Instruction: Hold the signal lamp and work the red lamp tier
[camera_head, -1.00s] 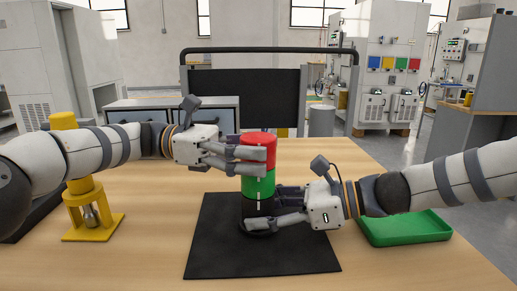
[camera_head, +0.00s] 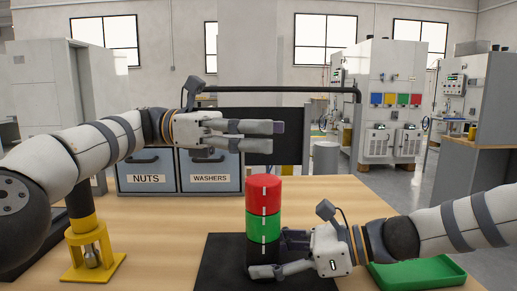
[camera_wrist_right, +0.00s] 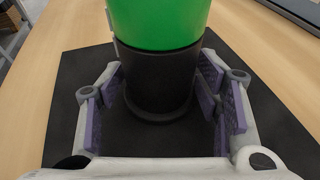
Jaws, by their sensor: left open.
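The signal lamp stands upright on a black mat (camera_head: 215,275). It has a red tier (camera_head: 263,196) on top, a green tier (camera_head: 263,228) below and a black base (camera_head: 259,252). My right gripper (camera_head: 268,256) is low at the base from the right; in the right wrist view its pads sit against both sides of the black base (camera_wrist_right: 158,80), under the green tier (camera_wrist_right: 160,22). My left gripper (camera_head: 277,136) is open and empty, held above the red tier and clear of it, with its fingers pointing right. White marks show on the red and green tiers.
Bins labelled nuts (camera_head: 147,170) and washers (camera_head: 209,170) stand at the back of the wooden table. A yellow stand (camera_head: 92,255) is at the left, under my left arm. A green tray (camera_head: 418,275) lies at the right, partly behind my right arm.

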